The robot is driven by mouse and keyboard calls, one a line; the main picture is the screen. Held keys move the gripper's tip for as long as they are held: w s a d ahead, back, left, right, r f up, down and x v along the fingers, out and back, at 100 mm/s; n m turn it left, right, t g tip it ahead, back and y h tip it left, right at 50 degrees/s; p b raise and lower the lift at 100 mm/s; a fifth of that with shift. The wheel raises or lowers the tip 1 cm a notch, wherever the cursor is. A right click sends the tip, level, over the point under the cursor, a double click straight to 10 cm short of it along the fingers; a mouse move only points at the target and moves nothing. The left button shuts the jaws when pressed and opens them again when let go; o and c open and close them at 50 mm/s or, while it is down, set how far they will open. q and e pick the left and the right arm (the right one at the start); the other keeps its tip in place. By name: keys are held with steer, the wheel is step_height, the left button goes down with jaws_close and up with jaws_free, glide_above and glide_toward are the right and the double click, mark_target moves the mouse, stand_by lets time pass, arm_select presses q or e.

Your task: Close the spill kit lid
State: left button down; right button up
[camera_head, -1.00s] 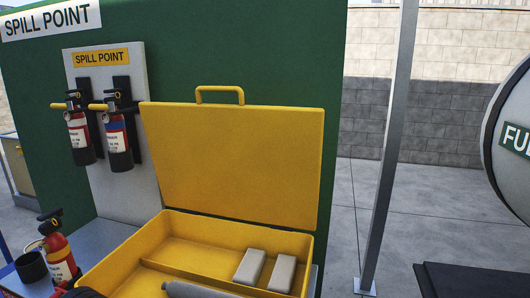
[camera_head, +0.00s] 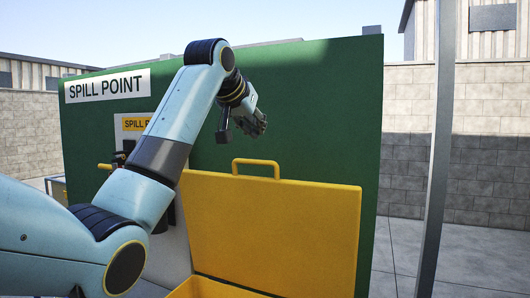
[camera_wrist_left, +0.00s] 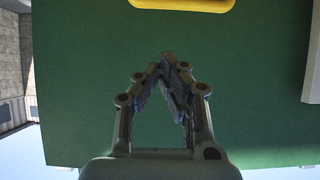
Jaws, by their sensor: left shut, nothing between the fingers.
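The yellow spill kit lid (camera_head: 275,235) stands open and upright in front of the green panel, with its yellow handle (camera_head: 256,162) on the top edge. A strip of the yellow kit box (camera_head: 205,288) shows at the bottom of the head view; its inside is mostly out of frame. My left gripper (camera_head: 260,124) is above the lid's top edge, near the handle and apart from it. In the left wrist view its fingertips (camera_wrist_left: 170,60) meet, shut and empty, with part of the yellow handle (camera_wrist_left: 185,4) at the top edge. My right gripper is not in view.
The green panel (camera_head: 320,110) with a SPILL POINT sign (camera_head: 108,86) stands behind the lid. My left arm covers most of the extinguisher board (camera_head: 132,124). A grey post (camera_head: 437,170) stands to the right, with open concrete floor (camera_head: 470,255) around it.

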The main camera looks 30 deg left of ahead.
arm_select(q)
steer(key=p+x, duration=0.1)
steer(key=x, duration=0.1)
steer(key=f+p+x, duration=0.1)
steer(key=p+x, duration=0.1)
steer(key=x, duration=0.1)
steer(key=s+p+x, duration=0.1)
steer(key=p+x, duration=0.1)
steer(key=x, duration=0.1)
steer(key=shift+f, duration=0.3)
steer(key=shift+s+f, duration=0.15)
steer(key=shift+s, duration=0.35)
steer(key=shift+f, duration=0.1)
steer(key=shift+w, duration=0.1)
